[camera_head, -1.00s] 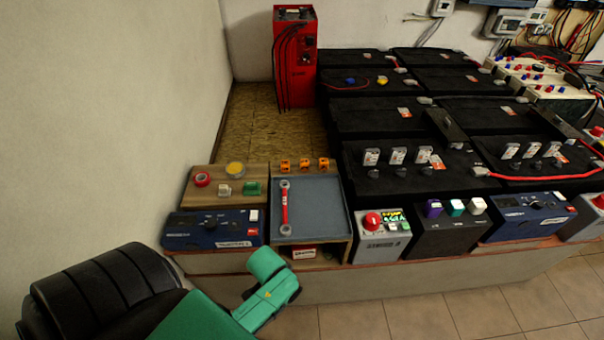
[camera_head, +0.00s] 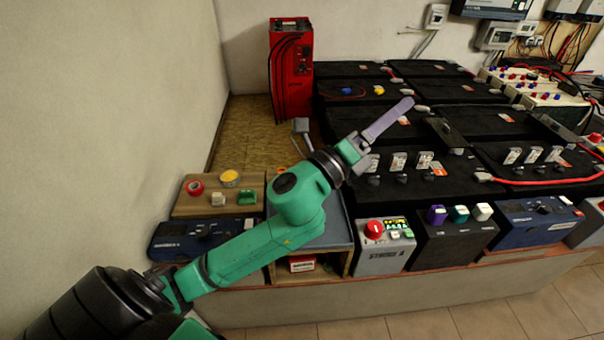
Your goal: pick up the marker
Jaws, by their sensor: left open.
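I cannot make out a marker in this view. My left gripper (camera_head: 396,112) is at the end of the green arm, which reaches up and right across the bench. It is open, with one long grey-purple finger showing clearly; the other finger is hard to see. It is over the black battery tops, and nothing shows in it. My arm covers most of the blue-grey tray (camera_head: 338,232) and whatever lies on it. My right gripper is out of view.
A tall red unit (camera_head: 291,70) stands at the back. Control boxes with buttons, including a grey one (camera_head: 380,258), line the front. A wall bounds the left.

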